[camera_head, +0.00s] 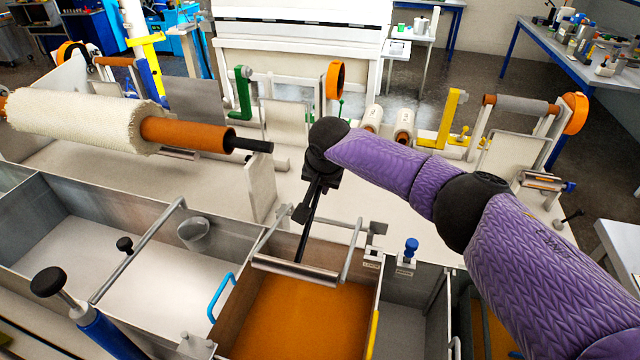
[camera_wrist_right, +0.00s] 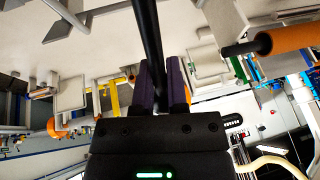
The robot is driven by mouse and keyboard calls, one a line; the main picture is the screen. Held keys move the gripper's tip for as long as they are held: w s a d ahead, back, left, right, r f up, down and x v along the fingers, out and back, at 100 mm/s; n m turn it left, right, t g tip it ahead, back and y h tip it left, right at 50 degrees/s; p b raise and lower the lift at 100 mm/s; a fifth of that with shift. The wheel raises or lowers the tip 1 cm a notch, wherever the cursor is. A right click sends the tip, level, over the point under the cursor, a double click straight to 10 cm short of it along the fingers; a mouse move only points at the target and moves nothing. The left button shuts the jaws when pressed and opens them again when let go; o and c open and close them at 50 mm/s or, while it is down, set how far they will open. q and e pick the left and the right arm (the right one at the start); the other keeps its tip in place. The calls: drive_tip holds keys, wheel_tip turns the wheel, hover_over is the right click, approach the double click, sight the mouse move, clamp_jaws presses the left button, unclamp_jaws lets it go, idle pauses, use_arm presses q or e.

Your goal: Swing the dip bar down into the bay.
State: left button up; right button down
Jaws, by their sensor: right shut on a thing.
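The dip bar (camera_head: 295,270) is a grey metal roller hung between two thin side arms. In the head view it lies across the far end of the bay (camera_head: 232,335), which holds orange resin (camera_head: 300,320). I cannot tell whether the bar touches the resin. A black handle rod (camera_head: 309,222) rises from the bar. My right gripper (camera_head: 313,196) is shut on this rod above the far edge of the bay. In the right wrist view the rod (camera_wrist_right: 150,45) runs between the two fingers (camera_wrist_right: 162,90). My left gripper is not in view.
A fuzzy white roll on an orange core (camera_head: 185,132) lies at the left behind the tanks. A blue handle (camera_head: 220,297) stands at the bay's left wall. A blue-knobbed clamp (camera_head: 410,248) sits to the right. Green (camera_head: 240,92) and yellow (camera_head: 450,110) cranks stand behind.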

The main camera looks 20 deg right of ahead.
sight(315, 203)
drive_tip(key=s+a+t+p, duration=0.1)
drive_tip(key=p, duration=0.2)
drive_tip(key=s+a+f+t+h+p, duration=0.1)
drive_tip(key=s+p, duration=0.1)
drive_tip(key=p, duration=0.2)
drive_tip(key=shift+f, duration=0.15)
drive_tip(key=s+a+f+t+h+b, duration=0.2)
drive_tip(key=s+f+t+b, duration=0.1)
drive_tip(key=s+f, duration=0.1)
drive_tip(key=shift+a+f+n+t+h, duration=0.3)
drive_tip(key=shift+a+f+n+t, duration=0.05)
drive_tip(key=shift+f+n+t, duration=0.1)
drive_tip(key=c, duration=0.7)
unclamp_jaws()
drive_tip(key=v, duration=1)
drive_tip(key=shift+d+p, duration=0.1)
drive_tip(key=shift+p, duration=0.2)
